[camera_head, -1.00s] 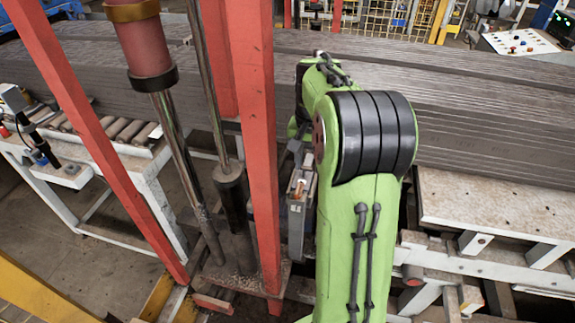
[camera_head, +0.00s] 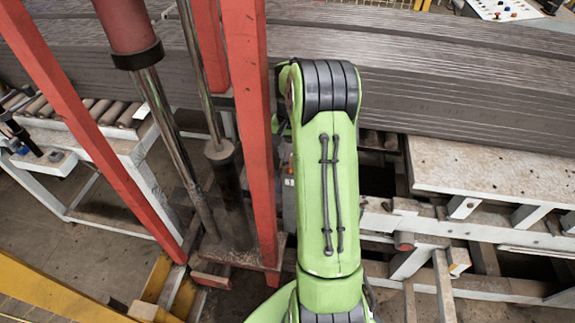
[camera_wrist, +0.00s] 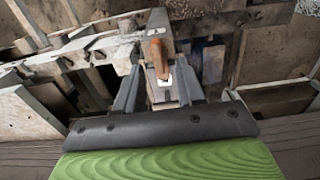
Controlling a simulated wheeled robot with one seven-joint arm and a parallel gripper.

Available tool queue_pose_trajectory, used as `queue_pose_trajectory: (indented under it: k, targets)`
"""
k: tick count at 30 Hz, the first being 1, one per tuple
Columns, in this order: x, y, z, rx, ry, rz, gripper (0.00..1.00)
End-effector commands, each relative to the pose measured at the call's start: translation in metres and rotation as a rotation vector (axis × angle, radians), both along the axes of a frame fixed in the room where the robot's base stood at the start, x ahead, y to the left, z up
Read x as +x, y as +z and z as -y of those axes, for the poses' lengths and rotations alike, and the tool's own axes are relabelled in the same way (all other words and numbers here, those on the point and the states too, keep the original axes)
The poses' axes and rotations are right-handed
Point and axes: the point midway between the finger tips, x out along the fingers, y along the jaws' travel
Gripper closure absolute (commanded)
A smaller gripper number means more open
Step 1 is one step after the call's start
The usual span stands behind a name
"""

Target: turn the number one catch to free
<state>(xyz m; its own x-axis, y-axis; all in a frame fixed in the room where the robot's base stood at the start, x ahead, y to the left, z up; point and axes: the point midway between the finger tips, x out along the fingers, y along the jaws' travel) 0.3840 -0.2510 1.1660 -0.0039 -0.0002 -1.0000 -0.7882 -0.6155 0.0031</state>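The catch shows in the wrist view as an orange-brown lever (camera_wrist: 157,56) on a narrow grey housing (camera_wrist: 160,22), with a small pale plate beside its lower end. I cannot read a number or label on it. My gripper (camera_wrist: 159,72) is open, with one grey finger on each side of the lever. The lever lies between the fingers in the picture, and I see no clear contact; depth is hard to tell. In the head view my green arm hides the gripper and nearly all of the catch.
Red posts (camera_head: 252,140) and a dark piston rod stand close left of my arm. Stacked grey boards (camera_head: 440,90) lie behind it. A white-framed table (camera_head: 490,170) is at the right and a roller conveyor (camera_head: 95,110) at the left.

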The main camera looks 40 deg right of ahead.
Motion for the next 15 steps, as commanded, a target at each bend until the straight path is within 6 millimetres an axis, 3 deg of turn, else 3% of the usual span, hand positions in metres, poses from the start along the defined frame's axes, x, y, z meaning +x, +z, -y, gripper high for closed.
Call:
queue_pose_trajectory:
  k: [1,6,15]
  targets:
    - [0.0,-0.019,0.003,-0.002,-0.003,0.001,0.62]
    - [0.0,-0.044,0.007,-0.002,-0.006,0.003,0.62]
    - [0.0,-0.045,0.008,-0.003,-0.006,0.003,0.62]
